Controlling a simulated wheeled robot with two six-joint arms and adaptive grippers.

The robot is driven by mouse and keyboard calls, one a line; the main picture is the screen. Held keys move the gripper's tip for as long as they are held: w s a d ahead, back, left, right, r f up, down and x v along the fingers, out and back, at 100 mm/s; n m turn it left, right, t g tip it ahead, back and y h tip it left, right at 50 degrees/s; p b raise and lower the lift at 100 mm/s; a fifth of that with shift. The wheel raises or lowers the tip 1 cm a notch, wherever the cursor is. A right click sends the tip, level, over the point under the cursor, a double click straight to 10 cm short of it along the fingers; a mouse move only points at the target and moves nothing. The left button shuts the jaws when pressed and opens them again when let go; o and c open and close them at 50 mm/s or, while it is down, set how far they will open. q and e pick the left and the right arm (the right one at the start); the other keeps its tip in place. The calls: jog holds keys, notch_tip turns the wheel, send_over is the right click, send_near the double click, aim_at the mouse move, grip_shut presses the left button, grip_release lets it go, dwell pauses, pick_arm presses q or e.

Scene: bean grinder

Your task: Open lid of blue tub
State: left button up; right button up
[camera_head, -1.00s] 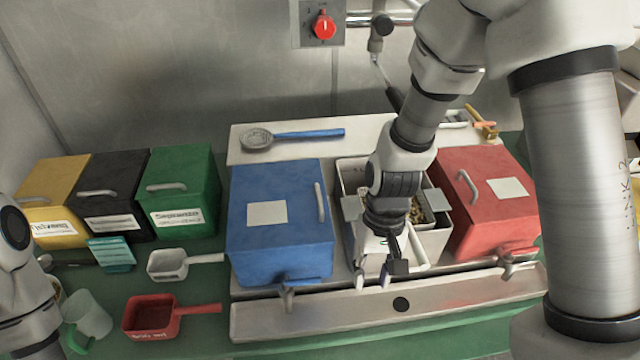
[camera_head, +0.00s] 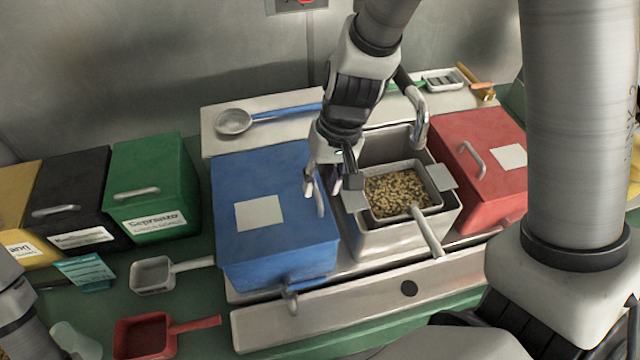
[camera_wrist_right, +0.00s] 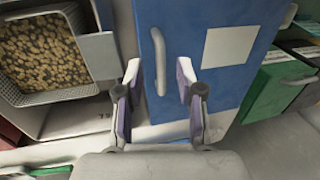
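The blue tub (camera_head: 275,225) stands left of the middle, its lid closed, with a blank pale label and a light handle (camera_head: 320,196) along the lid's right edge. My right gripper (camera_head: 322,186) hangs over that edge, close to the handle. In the right wrist view the gripper (camera_wrist_right: 160,85) is open, and the handle (camera_wrist_right: 157,62) shows between its fingers; I cannot tell whether they touch it. The blue tub also shows in that view (camera_wrist_right: 195,85). My left arm shows only in part at the lower left, and its gripper is out of the picture.
Right of the blue tub, a metal bin holds a basket of beans (camera_head: 395,190) with a handle sticking out to the front. A red tub (camera_head: 480,190) stands beyond it. A green tub (camera_head: 150,190), scoops and a strainer (camera_head: 234,121) are to the left and behind.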

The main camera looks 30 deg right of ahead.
jog(key=shift+w+a+f, duration=0.1)
jog(key=shift+w+f, duration=0.7)
jog(key=shift+f, duration=0.15)
jog(key=shift+s+r, duration=0.2)
jog(key=shift+s, duration=0.15)
jog(key=shift+s+r, duration=0.1)
jog(key=shift+s, duration=0.1)
jog(key=c, duration=0.5)
grip_shut()
jog(key=shift+w, duration=0.1)
